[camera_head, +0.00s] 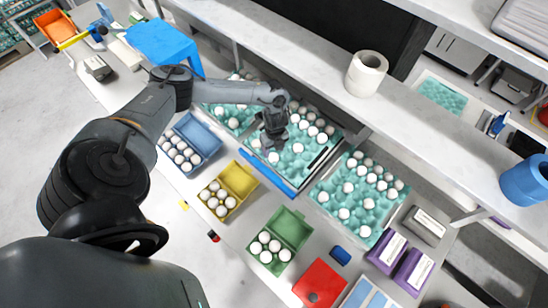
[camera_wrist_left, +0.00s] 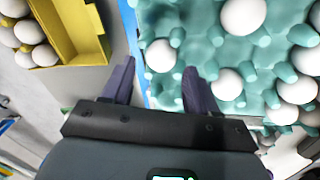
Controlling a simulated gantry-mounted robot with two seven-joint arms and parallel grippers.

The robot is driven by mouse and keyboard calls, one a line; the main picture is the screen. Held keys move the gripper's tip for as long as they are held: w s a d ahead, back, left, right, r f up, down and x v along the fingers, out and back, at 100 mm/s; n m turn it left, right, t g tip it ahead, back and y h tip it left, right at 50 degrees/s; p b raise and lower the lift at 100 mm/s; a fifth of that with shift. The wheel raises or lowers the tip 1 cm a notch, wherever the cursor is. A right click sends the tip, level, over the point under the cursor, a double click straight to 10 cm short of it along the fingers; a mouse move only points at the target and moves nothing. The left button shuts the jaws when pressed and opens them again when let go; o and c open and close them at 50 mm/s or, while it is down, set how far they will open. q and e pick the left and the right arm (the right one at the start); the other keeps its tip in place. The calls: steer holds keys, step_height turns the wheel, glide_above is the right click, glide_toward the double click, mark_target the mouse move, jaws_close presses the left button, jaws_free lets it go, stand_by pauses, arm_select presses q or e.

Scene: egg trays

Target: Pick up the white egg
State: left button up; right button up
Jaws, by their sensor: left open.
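My left gripper (camera_head: 270,146) is over the middle teal egg tray (camera_head: 311,166), close above its near-left part. In the left wrist view my left gripper (camera_wrist_left: 158,66) is open, with two dark fingers apart and nothing held. A white egg (camera_wrist_left: 161,55) sits in the teal tray (camera_wrist_left: 200,50) just beyond the fingertips, in line with the gap between them. Other white eggs (camera_wrist_left: 243,16) (camera_wrist_left: 229,84) sit to the right of it in the same tray. Many eggs look alike, so I cannot tell which one is meant. My right gripper is not in view.
A blue carton (camera_head: 197,133), a yellow carton (camera_head: 238,179) and a green carton (camera_head: 290,227), all open with eggs, stand in front of the trays. Another teal tray (camera_head: 352,198) lies to the right. A shelf (camera_head: 310,72) with a paper roll (camera_head: 366,73) runs behind.

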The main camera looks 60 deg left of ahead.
mark_target(274, 155)
arm_select(q)
steer(key=shift+d+f+p, duration=0.15)
steer(key=shift+f+p, duration=0.35)
steer(key=shift+f, duration=2.15)
steer(key=shift+c, duration=0.4)
steer(key=c, duration=0.3)
